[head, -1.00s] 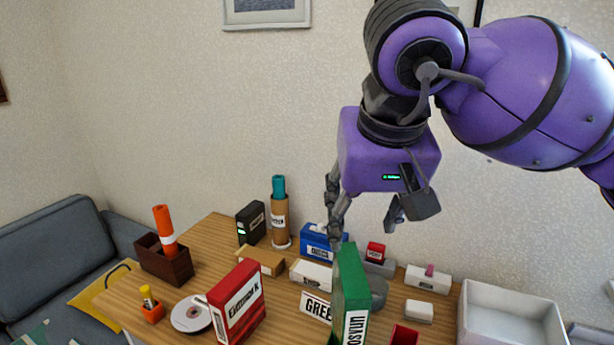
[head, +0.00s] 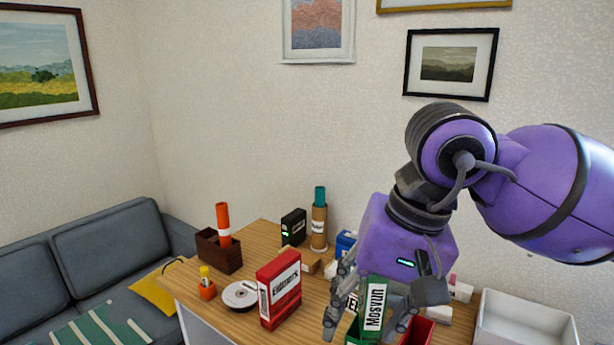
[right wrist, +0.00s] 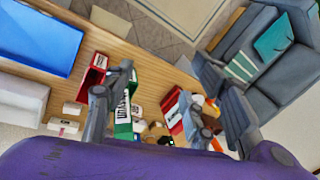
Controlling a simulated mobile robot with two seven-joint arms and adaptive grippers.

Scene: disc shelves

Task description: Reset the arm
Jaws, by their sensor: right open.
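My right gripper (head: 365,322) hangs at the right side of the wooden table in the head view, fingers pointing down and spread. A green box with a white label (head: 374,303) stands upright near the fingers. In the right wrist view the gripper (right wrist: 148,108) shows its fingers apart, with the green box (right wrist: 123,120) beside the left finger. I see no grip on it. A red labelled box (head: 280,290) stands to the left of the gripper, apart from it. My left gripper is not in view.
The wooden table (head: 205,283) holds a disc (head: 239,295), a dark holder with an orange tube (head: 219,250), a black box (head: 293,228) and a cork-coloured cylinder (head: 319,228). A white tray (head: 525,312) stands at the right. A grey sofa (head: 105,255) is at the left.

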